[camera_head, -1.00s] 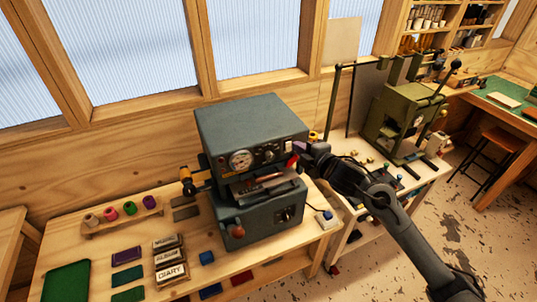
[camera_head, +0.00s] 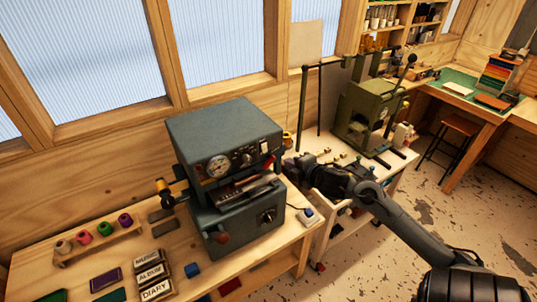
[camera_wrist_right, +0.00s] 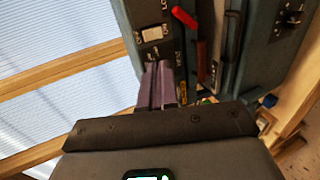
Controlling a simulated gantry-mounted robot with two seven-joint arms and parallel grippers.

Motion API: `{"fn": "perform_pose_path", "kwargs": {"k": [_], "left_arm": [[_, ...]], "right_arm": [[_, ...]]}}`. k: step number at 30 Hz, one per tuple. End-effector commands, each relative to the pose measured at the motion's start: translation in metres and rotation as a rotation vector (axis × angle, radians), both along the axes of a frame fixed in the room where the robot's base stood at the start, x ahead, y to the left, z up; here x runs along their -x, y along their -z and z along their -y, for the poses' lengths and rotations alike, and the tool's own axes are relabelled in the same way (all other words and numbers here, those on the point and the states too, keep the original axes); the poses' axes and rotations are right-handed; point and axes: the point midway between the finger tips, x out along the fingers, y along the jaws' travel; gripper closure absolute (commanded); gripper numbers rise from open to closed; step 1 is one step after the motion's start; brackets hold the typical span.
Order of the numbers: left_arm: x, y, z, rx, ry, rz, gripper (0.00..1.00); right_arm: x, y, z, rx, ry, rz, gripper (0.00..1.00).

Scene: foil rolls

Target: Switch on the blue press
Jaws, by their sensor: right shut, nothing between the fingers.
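The blue-grey press (camera_head: 225,125) stands on the wooden bench, with a gauge, knobs and a pale switch (camera_head: 264,147) on its front panel. The switch also shows in the wrist view (camera_wrist_right: 153,33); its position cannot be read. A red lever (camera_head: 262,166) sits by the panel's right end. My right gripper (camera_head: 287,163) is at the press's right front. In the wrist view its purple fingers (camera_wrist_right: 159,66) are together and empty, pointing at the panel just short of the switch. I cannot tell whether they touch the panel. My left gripper is out of view.
A green press (camera_head: 365,115) stands on the bench behind my right arm. Title blocks (camera_head: 150,275), a blue cube (camera_head: 193,270) and a spool rack (camera_head: 100,243) lie left of the blue press. A small box with a blue button (camera_head: 308,214) sits at the bench's right end.

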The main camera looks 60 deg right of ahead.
Motion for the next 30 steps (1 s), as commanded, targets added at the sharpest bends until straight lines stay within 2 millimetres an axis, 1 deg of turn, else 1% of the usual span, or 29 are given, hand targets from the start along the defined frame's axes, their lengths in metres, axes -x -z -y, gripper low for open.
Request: {"fn": "perform_pose_path", "kwargs": {"k": [5, 11, 14, 24, 30], "left_arm": [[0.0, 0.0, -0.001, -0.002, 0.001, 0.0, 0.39], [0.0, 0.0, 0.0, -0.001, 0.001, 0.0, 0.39], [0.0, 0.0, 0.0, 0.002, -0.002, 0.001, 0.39], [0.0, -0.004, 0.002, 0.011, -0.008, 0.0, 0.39], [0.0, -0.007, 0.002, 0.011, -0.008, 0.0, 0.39]], "right_arm": [[-0.002, 0.0, 0.001, -0.001, -0.001, 0.001, 1.0], [-0.014, 0.006, 0.007, -0.001, -0.001, 0.001, 1.0], [-0.027, 0.011, 0.013, -0.001, -0.001, 0.001, 1.0], [-0.08, 0.033, 0.039, -0.001, 0.001, 0.003, 1.0], [-0.103, 0.044, 0.049, 0.0, 0.001, 0.001, 1.0]]}}
